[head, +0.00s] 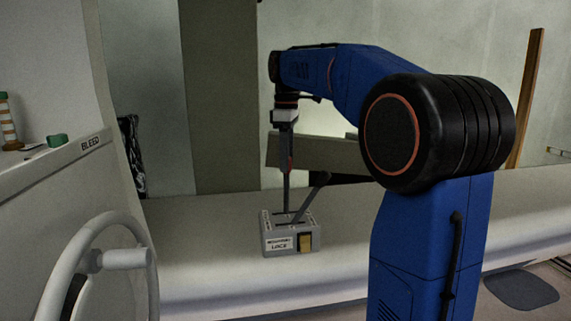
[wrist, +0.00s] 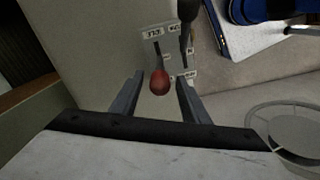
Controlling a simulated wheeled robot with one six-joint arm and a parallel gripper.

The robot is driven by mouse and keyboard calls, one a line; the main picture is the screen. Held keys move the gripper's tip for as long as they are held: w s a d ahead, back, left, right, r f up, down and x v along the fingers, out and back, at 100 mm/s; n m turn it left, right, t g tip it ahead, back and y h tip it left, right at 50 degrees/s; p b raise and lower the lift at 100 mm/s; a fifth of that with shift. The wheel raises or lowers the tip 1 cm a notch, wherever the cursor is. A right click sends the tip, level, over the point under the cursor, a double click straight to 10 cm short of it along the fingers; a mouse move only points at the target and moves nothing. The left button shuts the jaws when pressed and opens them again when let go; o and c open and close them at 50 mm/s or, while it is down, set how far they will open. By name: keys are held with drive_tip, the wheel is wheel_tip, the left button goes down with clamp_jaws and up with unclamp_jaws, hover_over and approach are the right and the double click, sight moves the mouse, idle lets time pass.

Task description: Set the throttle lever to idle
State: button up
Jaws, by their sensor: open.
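A grey control box (head: 290,238) with two levers sits on the pale ledge. One lever has a red knob (wrist: 160,82); the other has a black knob (wrist: 188,9) and, in the head view, a dark lever (head: 311,194) leans up to the right. Which one is the throttle is not readable. The slotted, labelled top plate (wrist: 170,45) shows upside down in the wrist view. My gripper (wrist: 159,77) is open above the box, one finger on each side of the red knob. In the head view my gripper (head: 287,185) points down; contact with the knob cannot be told.
A white steering wheel (head: 100,262) stands at the left by a panel marked BLEED (head: 90,143). A grey beam-like block (head: 315,153) lies behind the box. A round grey fitting (wrist: 287,126) and a blue object beside a white sheet (wrist: 246,38) show in the wrist view.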

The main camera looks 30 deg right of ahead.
drive_tip(key=shift+f, duration=0.4)
clamp_jaws()
drive_tip(key=s+d+f+t+y, duration=0.1)
drive_tip(key=d+y, duration=0.3)
drive_tip(key=d, duration=0.4)
drive_tip(key=shift+s+d+f, duration=0.3)
drive_tip(key=shift+s+f, duration=0.4)
drive_tip(key=shift+s, duration=0.1)
drive_tip(key=shift+d, duration=0.1)
